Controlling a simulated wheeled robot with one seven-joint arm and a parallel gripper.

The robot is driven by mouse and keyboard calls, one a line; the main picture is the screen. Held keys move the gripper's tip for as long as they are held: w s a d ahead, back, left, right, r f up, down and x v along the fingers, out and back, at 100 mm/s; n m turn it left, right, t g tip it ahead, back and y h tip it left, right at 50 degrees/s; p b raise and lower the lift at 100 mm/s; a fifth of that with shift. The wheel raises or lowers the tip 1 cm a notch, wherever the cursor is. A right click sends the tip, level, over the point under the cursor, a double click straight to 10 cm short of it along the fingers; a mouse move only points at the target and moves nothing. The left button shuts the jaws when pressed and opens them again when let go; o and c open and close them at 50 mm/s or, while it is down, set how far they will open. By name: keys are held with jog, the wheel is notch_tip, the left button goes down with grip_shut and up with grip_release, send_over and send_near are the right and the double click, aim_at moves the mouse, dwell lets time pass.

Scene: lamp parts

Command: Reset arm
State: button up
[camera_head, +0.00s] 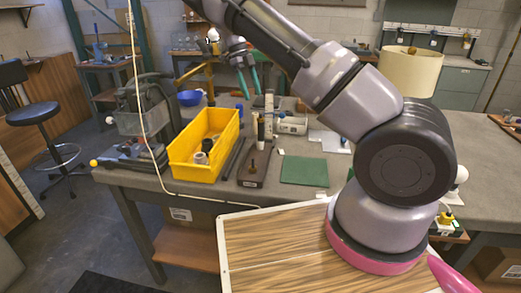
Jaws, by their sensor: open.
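My gripper (250,84) hangs from my raised arm at the upper middle, above the back part of the workbench (140,185). Its two teal fingers point down and stand apart, with nothing visible between them. A cream lampshade (410,72) is upright at the right, behind my arm, which hides its lower part. A dark base-like block (254,172) with a short upright piece lies on the bench below the gripper, near the front edge. A rounded white thing (461,174), perhaps a bulb, shows at the right, partly hidden by my arm.
A yellow bin (181,170) with small items stands left of the dark block. A green mat (304,170) lies bare to its right. A black stool (34,112) stands at far left.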

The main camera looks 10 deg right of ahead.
jog(key=s+d+r+n+t+y, duration=0.2)
jog(key=s+d+r+n+y, duration=0.1)
jog(key=s+d+r+n, duration=0.4)
jog(key=s+d+r+n+t+y, duration=0.1)
jog(key=s+d+r+n+y, duration=0.15)
jog(key=s+r, duration=0.55)
jog(key=s+r+n+t, duration=0.4)
jog(key=s+n, duration=0.3)
jog(key=s, duration=0.2)
jog(key=s+a+r+n+t, duration=0.1)
jog(key=s+r+n+t, duration=0.2)
jog(key=s+n, duration=0.4)
jog(key=shift+s+r+t+h, duration=0.4)
jog(key=shift+s+r, duration=0.3)
jog(key=shift+s, duration=0.4)
dwell(0.4)
